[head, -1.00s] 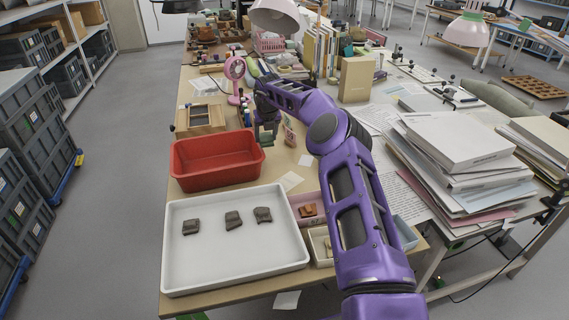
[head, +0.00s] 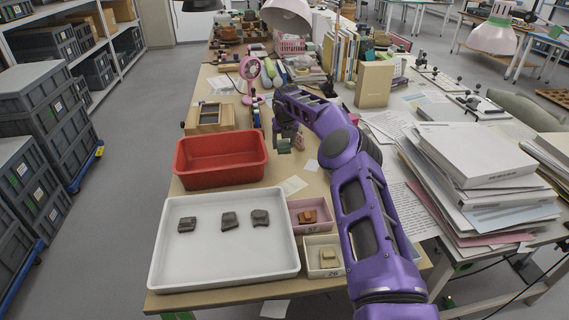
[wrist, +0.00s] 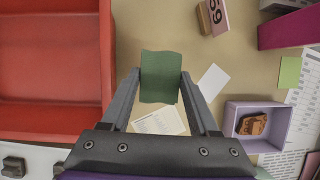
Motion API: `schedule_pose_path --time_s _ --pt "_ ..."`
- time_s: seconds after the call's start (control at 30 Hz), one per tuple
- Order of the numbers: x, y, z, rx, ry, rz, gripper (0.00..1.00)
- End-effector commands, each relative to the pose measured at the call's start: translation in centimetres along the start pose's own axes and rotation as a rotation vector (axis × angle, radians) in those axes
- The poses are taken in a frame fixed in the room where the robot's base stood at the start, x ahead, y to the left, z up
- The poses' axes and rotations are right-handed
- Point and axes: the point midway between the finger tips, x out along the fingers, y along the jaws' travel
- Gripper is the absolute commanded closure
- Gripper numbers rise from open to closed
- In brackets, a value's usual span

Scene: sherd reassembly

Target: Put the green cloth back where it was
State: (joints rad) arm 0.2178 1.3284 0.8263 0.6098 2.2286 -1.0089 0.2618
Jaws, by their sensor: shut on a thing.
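The green cloth (wrist: 160,76) is a small, dark green folded piece held between the fingertips of my gripper (wrist: 159,82) in the wrist view. In the head view my gripper (head: 285,138) is over the wooden table, just right of the red bin's far corner, and the cloth (head: 284,147) shows as a small grey-green patch below it. The gap between the cloth and the tabletop is hard to judge. Beneath it lie bare tabletop and a printed card (wrist: 160,122).
The red bin (head: 178,163) stands left of my gripper. The white tray (head: 170,265) with three sherds is in front. A pink box (head: 325,227) holds a brown sherd. A tag marked 59 (wrist: 215,17) stands beyond the cloth. A blank white card (wrist: 213,81) lies to the right.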

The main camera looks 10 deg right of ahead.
Motion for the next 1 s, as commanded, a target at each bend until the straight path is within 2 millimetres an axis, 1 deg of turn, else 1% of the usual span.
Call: schedule_pose_path --time_s 0.03,0.1,0.27,0.4,0.5,0.77,0.9,0.93,1.0 --pt "1.1 0.0 -0.5 -0.001 0.002 0.0 0.91" --pt "1.9 0.0 -0.8 0.0 0.001 0.001 0.91" --pt "3.3 0.0 -1.4 0.0 0.0 0.001 0.91" --pt "5.6 0.1 -2.3 0.0 0.002 0.001 0.91" --pt "6.7 0.0 -2.8 0.001 0.0 0.0 0.91" --pt "6.8 0.0 -2.8 0.001 -0.001 0.0 0.91" --pt "7.2 0.0 -3.0 0.001 -0.001 0.001 0.91" --pt "7.1 0.0 -2.9 0.001 -0.001 0.001 0.33" --pt "7.1 0.0 -2.9 0.001 -0.001 0.0 0.21"
